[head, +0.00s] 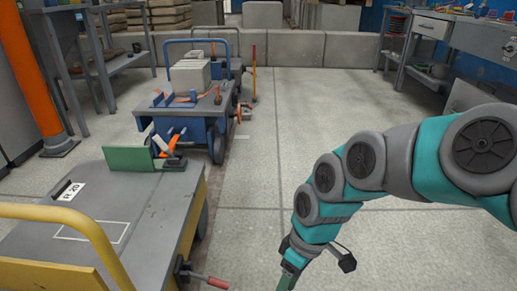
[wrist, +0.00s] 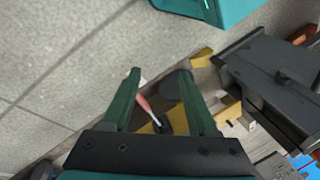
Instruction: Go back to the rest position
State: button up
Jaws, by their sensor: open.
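My arm reaches in from the right of the head view and hangs down over open floor. My gripper (head: 288,277) is at the bottom edge there, right of the near cart and apart from it, with its tips cut off by the frame. In the wrist view my gripper (wrist: 160,72) shows two green fingers spread apart with nothing held between them. A red handle (wrist: 144,103) shows beyond the fingers; it appears to be the red-handled lever (head: 208,281) at the near cart's side.
The near grey cart (head: 135,212) has a yellow rail (head: 75,215) and a green plate (head: 130,158). Behind it stands a blue cart (head: 190,132) with a concrete block. An orange post (head: 35,80) is left, a workbench (head: 465,38) right. The middle floor (head: 300,120) is clear.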

jog(key=s+d+r+m+h, duration=0.3)
jog(key=s+d+r+m, duration=0.1)
jog(key=s+d+m, duration=0.7)
notch_tip(320, 180, up, 14)
jog(key=a+p, duration=0.1)
jog(key=p, duration=1.3)
jog(key=shift+s+a+n, duration=0.35)
jog(key=shift+s+n, duration=0.05)
